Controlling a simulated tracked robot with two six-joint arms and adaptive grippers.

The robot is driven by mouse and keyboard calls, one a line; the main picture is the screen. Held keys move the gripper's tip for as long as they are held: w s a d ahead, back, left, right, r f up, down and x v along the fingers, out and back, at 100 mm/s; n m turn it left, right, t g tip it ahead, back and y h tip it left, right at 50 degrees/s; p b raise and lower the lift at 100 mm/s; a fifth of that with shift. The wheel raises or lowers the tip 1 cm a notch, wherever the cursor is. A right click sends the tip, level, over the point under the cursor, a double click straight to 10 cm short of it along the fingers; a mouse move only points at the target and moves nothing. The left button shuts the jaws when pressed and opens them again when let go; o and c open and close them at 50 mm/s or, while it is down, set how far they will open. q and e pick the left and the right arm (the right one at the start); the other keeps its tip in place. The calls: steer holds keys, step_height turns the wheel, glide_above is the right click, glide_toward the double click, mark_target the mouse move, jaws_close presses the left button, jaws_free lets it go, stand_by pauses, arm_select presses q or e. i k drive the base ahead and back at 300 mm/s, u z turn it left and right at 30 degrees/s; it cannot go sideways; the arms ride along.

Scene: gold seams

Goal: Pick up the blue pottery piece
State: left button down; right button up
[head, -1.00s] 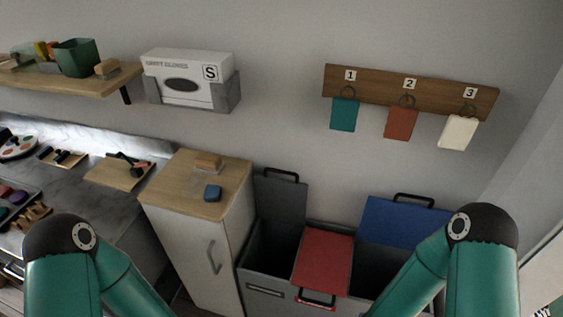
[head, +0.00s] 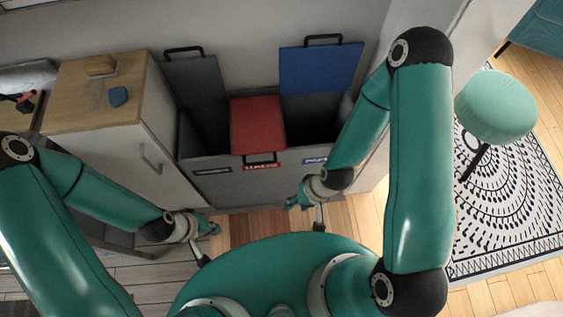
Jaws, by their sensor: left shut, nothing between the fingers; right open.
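A small blue piece (head: 118,96), seemingly the blue pottery piece, lies on the light wooden top of the white cabinet (head: 80,112) at the upper left of the head view. My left gripper (head: 209,245) hangs low in front of the bins, to the right of and below the cabinet top, shut and empty. My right gripper (head: 305,210) hangs low to the right of it, open and empty. Both are well apart from the blue piece.
A wood-backed brush or block (head: 100,66) lies behind the blue piece. Grey bins with a red lid (head: 257,124) lowered and a blue lid (head: 321,67) raised stand right of the cabinet. A green stool (head: 496,106) stands on a patterned rug (head: 520,200) at right.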

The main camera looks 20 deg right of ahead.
mark_target(118, 96)
steer(key=z, duration=0.25)
steer(key=k, duration=1.2)
steer(key=u, duration=0.5)
